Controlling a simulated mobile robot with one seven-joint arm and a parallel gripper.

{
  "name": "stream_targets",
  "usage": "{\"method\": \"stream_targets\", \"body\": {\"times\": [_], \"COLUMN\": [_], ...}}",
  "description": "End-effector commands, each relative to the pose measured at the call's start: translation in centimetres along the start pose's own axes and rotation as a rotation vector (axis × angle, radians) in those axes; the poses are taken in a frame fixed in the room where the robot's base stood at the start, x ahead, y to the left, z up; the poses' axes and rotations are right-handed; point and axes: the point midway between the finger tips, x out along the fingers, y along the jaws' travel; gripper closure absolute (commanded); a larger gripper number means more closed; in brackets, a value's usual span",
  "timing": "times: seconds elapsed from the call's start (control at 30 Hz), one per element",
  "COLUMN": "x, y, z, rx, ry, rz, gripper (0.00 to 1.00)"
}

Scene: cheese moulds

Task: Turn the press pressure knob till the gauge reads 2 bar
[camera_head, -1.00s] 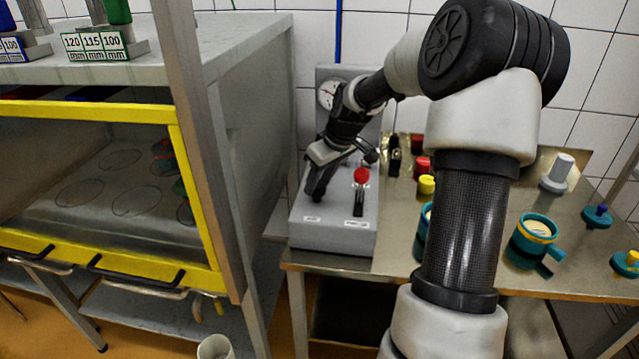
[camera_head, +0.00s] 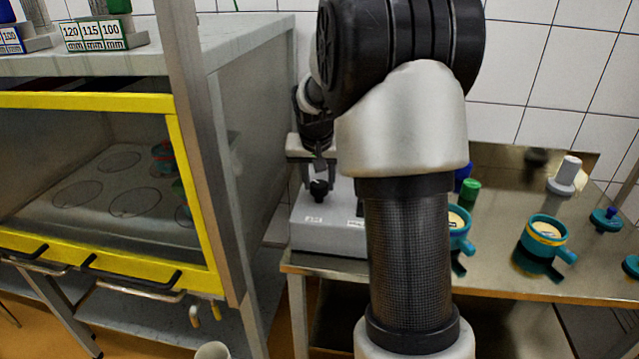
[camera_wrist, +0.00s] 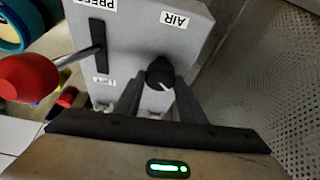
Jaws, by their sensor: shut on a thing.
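The black pressure knob (camera_wrist: 160,72) with a white pointer mark sits on the grey press box, beside the AIR label. In the wrist view my gripper (camera_wrist: 159,82) has one finger on each side of it and is shut on it. In the head view the gripper (camera_head: 319,180) is seen from outside, pointing down at the knob (camera_head: 319,191) on the press (camera_head: 325,237). The gauge is hidden behind my arm in the head view and lies outside the wrist view, so its reading does not show.
A red-ball lever (camera_wrist: 28,77) stands out of a slot beside the knob. Teal moulds (camera_head: 543,233) and a grey cylindrical piece (camera_head: 565,175) stand on the steel table to the right. A yellow-framed cabinet (camera_head: 185,190) stands close on the left.

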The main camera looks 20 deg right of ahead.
Motion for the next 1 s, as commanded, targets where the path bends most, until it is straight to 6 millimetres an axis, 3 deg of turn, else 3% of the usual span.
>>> {"method": "stream_targets", "body": {"times": [0.77, 0.8, 0.9, 1.0], "x": [0.09, 0.09, 0.09, 0.07], "y": [-0.07, -0.07, -0.07, -0.07], "z": [0.13, 0.13, 0.11, 0.08], "rx": [0.092, 0.092, 0.092, 0.092], "ry": [-0.005, -0.004, -0.004, -0.003], "rz": [0.039, 0.039, 0.039, 0.039], "gripper": [0.86, 0.59, 0.45, 0.45]}}
